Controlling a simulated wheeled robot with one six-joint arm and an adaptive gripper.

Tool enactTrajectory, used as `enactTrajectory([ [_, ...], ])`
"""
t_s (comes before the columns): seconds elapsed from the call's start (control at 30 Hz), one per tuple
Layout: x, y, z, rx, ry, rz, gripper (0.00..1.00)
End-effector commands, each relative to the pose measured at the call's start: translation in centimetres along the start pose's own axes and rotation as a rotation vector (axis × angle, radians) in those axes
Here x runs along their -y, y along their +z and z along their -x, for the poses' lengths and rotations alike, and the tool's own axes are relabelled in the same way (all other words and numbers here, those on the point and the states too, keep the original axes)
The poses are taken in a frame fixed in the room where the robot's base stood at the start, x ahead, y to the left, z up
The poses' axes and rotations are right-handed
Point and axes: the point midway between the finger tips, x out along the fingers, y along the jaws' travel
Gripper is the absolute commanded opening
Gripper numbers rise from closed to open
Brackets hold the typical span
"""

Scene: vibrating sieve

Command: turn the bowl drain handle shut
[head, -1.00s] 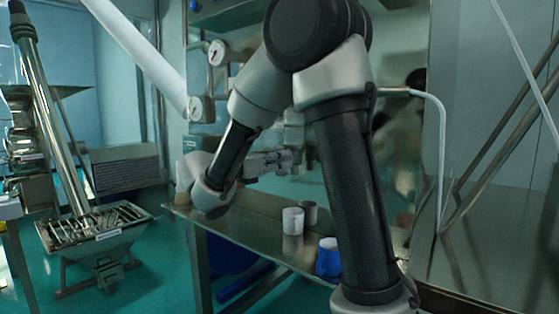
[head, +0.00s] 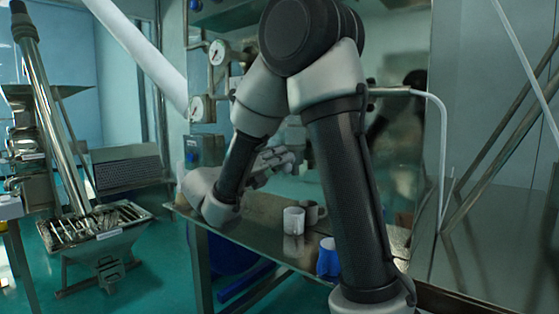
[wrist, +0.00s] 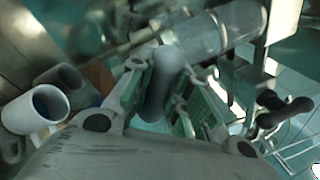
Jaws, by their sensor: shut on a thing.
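In the wrist view, a grey rounded bar, which looks like the bowl drain handle (wrist: 158,85), stands between the fingers of my gripper (wrist: 165,98). The fingers, with green inner faces, are closed on it from both sides. In the head view my gripper (head: 274,163) is above the metal table, turned sideways and partly foreshortened. The handle cannot be made out there. The bowl itself is not clearly visible in either view.
A white cup (head: 293,221) and a darker cup (head: 315,212) stand on the metal table (head: 262,232), with a blue cup (head: 328,258) nearer. Gauges (head: 218,53) are behind my arm. A dark knobbed part (wrist: 275,108) is right of my gripper in the wrist view.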

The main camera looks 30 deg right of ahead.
Motion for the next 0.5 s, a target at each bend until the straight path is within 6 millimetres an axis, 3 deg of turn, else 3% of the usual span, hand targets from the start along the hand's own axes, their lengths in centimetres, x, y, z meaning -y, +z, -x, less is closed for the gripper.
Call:
enactTrajectory([
  [0.5,-0.23,-0.07,0.04,0.089,0.000,0.445,0.00],
])
